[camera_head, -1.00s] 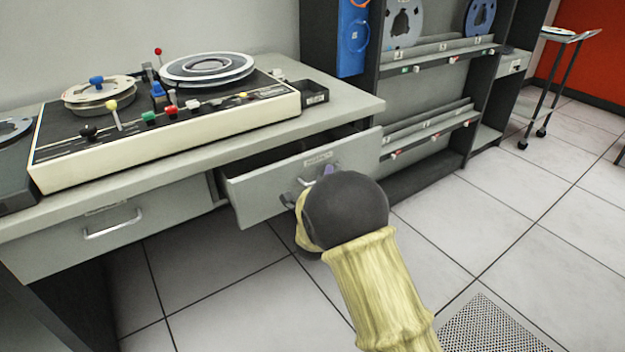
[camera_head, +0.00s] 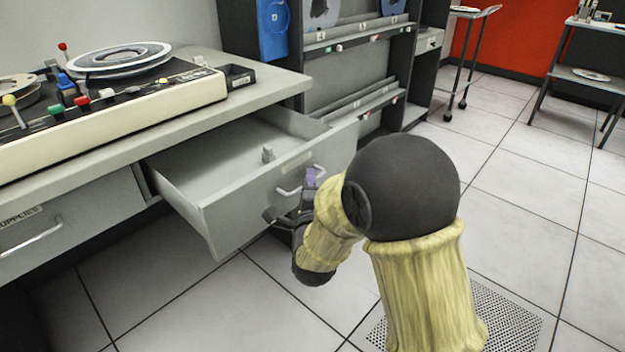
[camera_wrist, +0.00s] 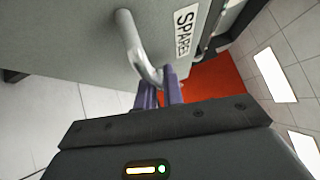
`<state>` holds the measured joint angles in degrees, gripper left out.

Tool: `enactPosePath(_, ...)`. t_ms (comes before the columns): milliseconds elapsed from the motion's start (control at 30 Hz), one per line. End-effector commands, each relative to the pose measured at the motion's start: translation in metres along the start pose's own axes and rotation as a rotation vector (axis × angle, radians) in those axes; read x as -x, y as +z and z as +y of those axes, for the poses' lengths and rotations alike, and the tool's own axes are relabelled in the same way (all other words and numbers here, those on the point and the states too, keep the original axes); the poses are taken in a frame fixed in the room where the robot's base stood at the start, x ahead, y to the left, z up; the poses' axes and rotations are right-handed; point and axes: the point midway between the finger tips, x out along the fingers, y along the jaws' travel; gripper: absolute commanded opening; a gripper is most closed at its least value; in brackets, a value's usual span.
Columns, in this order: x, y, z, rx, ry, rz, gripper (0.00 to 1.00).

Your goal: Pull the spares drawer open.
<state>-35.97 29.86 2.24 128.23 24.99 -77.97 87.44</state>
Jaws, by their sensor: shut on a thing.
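The spares drawer (camera_head: 229,215) stands well out from under the desk in the head view, its inside showing. Its front carries a metal bar handle (camera_head: 291,190). In the wrist view the drawer front (camera_wrist: 75,35) bears a SPARES label (camera_wrist: 185,32), and the curved handle (camera_wrist: 133,48) runs down to my fingers. My gripper (camera_head: 309,178) has purple fingertips and is shut on the handle's end; the fingertips also show in the wrist view (camera_wrist: 160,94).
A closed supplies drawer (camera_head: 70,222) is at the left. The desk (camera_head: 262,88) bears a tape machine (camera_head: 160,105). A dark rack (camera_head: 405,65) stands behind. The tiled floor at right is mostly clear, with a perforated tile (camera_head: 510,325).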

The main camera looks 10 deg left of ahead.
Motion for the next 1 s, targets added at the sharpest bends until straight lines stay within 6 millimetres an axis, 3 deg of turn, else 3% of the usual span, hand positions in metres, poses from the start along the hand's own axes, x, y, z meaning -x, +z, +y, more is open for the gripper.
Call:
enactPosePath(333, 0.002, 0.004, 0.002, 0.0, 0.006, -0.01, 0.0)
enactPosePath(367, 0.002, 0.004, 0.002, -0.001, 0.006, -0.01, 0.13)
enactPosePath(400, 0.002, 0.004, 0.002, -0.001, 0.006, -0.01, 0.18)
enactPosePath(733, 0.004, 0.002, 0.001, 0.0, 0.004, -0.004, 0.18)
enactPosePath(1000, 0.037, 0.002, 0.0, 0.0, 0.006, -0.005, 0.18)
